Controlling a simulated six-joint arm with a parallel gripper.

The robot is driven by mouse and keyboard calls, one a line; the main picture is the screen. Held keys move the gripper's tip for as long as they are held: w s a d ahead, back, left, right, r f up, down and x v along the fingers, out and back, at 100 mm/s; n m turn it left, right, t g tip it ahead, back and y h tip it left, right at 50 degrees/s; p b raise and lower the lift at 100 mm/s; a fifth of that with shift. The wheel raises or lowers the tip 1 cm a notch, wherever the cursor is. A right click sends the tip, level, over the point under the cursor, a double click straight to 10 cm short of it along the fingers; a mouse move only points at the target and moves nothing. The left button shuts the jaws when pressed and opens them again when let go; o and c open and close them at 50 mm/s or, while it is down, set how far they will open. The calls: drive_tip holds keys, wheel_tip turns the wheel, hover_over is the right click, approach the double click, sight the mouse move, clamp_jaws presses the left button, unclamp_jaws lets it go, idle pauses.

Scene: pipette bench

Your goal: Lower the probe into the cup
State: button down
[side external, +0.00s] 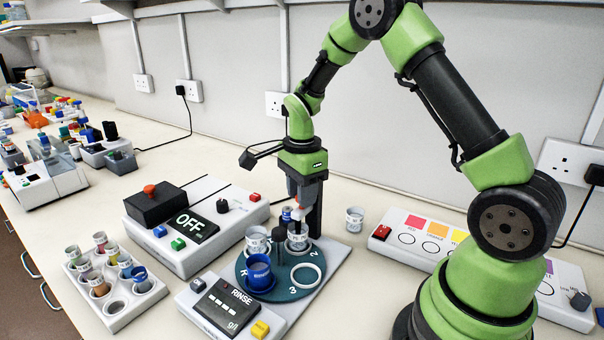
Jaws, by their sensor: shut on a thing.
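My gripper (303,190) points down over the round dark-green turntable (285,292) and is shut on the probe. Another white cup (256,241) stands to the left, and a blue cup (260,275) stands in front. An empty ring (307,276) is at the front right.
A dark post (281,236) rises from the turntable close to the cup. A rack of small cups (117,290) is at the front left. A loose cup (354,219) and a button panel (415,235) are at the right.

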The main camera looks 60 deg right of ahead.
drive_tip(key=shift+f, duration=0.5)
drive_tip(key=c, duration=0.9)
unclamp_jaws()
drive_tip(key=shift+o, duration=0.2)
drive_tip(key=shift+r, duration=0.1)
wheel_tip(320, 180, up, 10)
drive_tip(key=shift+f, duration=0.1)
